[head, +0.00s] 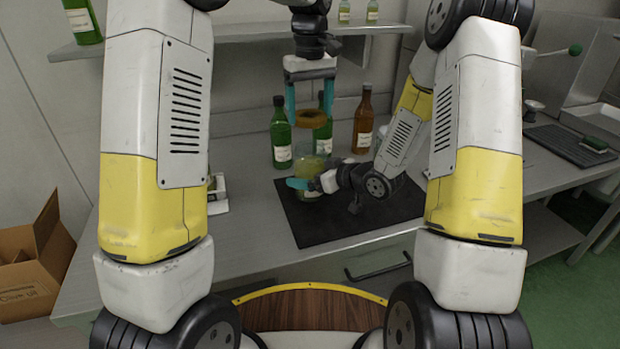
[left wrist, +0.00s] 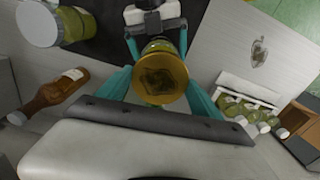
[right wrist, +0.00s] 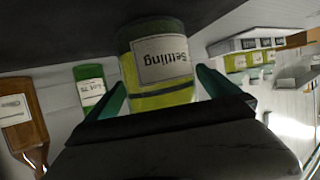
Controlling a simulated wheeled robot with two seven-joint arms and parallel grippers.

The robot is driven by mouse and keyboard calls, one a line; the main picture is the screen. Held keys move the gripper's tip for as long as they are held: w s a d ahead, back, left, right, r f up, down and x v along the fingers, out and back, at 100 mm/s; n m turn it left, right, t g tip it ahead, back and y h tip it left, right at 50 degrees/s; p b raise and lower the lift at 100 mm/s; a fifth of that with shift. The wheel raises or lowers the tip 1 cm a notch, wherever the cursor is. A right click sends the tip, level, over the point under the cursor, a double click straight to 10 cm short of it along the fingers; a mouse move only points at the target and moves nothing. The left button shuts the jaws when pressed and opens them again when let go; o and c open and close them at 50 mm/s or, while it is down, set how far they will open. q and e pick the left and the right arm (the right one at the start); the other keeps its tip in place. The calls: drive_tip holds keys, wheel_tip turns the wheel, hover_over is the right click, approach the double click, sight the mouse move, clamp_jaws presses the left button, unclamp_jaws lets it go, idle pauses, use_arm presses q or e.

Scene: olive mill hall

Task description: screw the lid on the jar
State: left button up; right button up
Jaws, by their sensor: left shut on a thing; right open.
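The jar stands upright on the dark mat (head: 350,225), with yellow-green contents and a "Settling" label seen in the right wrist view (right wrist: 160,58). My left gripper (head: 310,108) comes down from above and is shut on the lid, which fills the space between its teal fingers in the left wrist view (left wrist: 160,78). My right gripper (head: 308,186) is open, low at the jar, with its fingers on either side of it.
Green bottles (head: 281,135) stand behind and left of the jar, and a brown bottle (head: 363,125) is at its right. A shelf (head: 240,42) with bottles runs above. A cardboard box (head: 32,265) is at the far left. The mat's front is clear.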

drive_tip(key=c, duration=2.1)
use_arm(q)
drive_tip(key=shift+f, duration=2.5)
drive_tip(key=shift+f, duration=0.9)
drive_tip(key=shift+f, duration=0.5)
use_arm(e)
clamp_jaws()
